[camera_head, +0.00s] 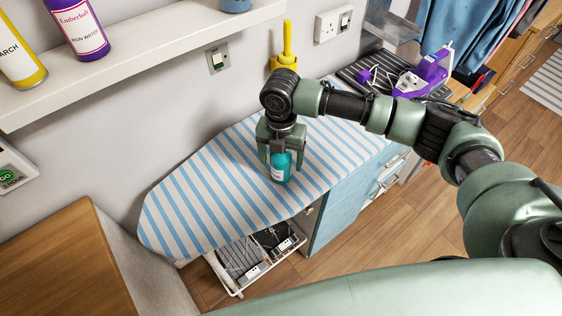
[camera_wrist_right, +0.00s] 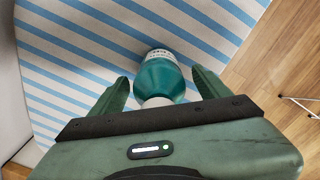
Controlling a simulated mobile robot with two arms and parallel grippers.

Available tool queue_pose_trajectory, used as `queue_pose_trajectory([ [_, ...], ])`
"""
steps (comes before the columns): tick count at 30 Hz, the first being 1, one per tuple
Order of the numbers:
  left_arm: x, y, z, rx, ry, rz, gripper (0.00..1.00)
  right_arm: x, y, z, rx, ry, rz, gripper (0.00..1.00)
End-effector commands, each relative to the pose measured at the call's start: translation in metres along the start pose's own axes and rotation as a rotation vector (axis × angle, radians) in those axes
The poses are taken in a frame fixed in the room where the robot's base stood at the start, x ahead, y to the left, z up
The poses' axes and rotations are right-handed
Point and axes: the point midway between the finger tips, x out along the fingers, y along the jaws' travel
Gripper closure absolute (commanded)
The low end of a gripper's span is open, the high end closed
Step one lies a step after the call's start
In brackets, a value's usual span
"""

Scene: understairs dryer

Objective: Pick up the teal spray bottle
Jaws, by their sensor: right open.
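The teal spray bottle (camera_head: 280,167) stands on the blue-and-white striped ironing board, near its front edge. My right gripper (camera_head: 281,155) comes down over it from above, with its fingers on either side of the bottle. In the right wrist view the bottle (camera_wrist_right: 160,77) shows between the two open fingers of the gripper (camera_wrist_right: 160,90), with a visible gap on each side. Its pale top is partly hidden by the gripper body. My left gripper is not in view.
The striped ironing board (camera_head: 205,190) is otherwise mostly clear. A shelf (camera_head: 140,60) with bottles juts from the wall at upper left. A yellow object (camera_head: 285,55) and a purple iron (camera_head: 425,75) are behind my right arm. A wire basket (camera_head: 238,268) sits below the board.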

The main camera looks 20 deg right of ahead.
Motion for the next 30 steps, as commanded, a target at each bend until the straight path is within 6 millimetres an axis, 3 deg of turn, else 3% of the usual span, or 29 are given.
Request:
queue_pose_trajectory([
  [5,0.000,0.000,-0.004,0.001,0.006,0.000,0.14,0.001,0.000,0.000,0.000,0.000,0.000,0.23],
  [8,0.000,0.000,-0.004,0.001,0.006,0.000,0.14,0.001,0.000,0.000,0.000,0.000,0.000,0.45],
  [14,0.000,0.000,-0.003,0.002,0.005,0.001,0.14,0.000,0.000,0.000,0.000,0.000,0.000,1.00],
  [23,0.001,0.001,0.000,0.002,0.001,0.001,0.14,-0.002,0.001,0.000,0.001,-0.001,0.002,1.00],
  [30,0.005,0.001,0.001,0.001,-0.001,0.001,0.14,-0.024,0.001,0.001,0.001,-0.002,0.004,1.00],
])
